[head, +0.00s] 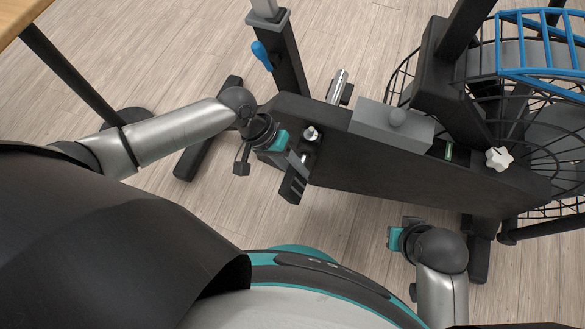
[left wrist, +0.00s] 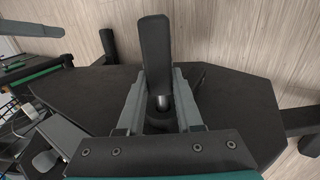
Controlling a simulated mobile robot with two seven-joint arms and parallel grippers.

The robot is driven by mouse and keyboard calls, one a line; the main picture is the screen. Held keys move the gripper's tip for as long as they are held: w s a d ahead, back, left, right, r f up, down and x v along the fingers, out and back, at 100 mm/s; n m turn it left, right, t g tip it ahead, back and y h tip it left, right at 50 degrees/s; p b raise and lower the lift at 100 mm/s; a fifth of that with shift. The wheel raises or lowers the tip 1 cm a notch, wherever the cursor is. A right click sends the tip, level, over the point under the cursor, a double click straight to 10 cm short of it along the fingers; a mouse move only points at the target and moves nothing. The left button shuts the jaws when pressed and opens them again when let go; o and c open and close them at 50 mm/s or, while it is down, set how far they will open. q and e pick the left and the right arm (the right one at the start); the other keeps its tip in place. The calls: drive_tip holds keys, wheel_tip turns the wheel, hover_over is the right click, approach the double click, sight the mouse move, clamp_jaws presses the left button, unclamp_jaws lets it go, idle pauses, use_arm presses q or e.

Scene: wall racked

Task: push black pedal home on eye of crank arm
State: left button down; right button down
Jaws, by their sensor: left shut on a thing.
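My left gripper (head: 298,166) is shut on the black pedal (head: 291,187), beside the near end of the bike's dark body. In the left wrist view the pedal (left wrist: 155,48) stands up between the two grey fingers. A short silver spindle (left wrist: 161,102) shows between the fingers, with a dark rounded part just below it. The crank arm's eye is not clearly visible, and I cannot tell how far the spindle sits in it. A silver hub (head: 311,134) shows on the body just above the gripper. My right gripper (head: 404,232) is away from the pedal, its jaw opening unclear.
The bike's long dark body (head: 420,165) fills the middle, with a grey box (head: 390,125) on it. A post with a blue lever (head: 262,54) rises behind. Wooden floor is clear below the body.

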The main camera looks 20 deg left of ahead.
sight(302, 159)
use_arm(q)
drive_tip(key=shift+w+b, duration=0.45)
drive_tip(key=shift+w, duration=0.95)
drive_tip(key=shift+w+d, duration=0.1)
drive_tip(key=shift+w, duration=0.1)
drive_tip(key=shift+c, duration=2.4)
unclamp_jaws()
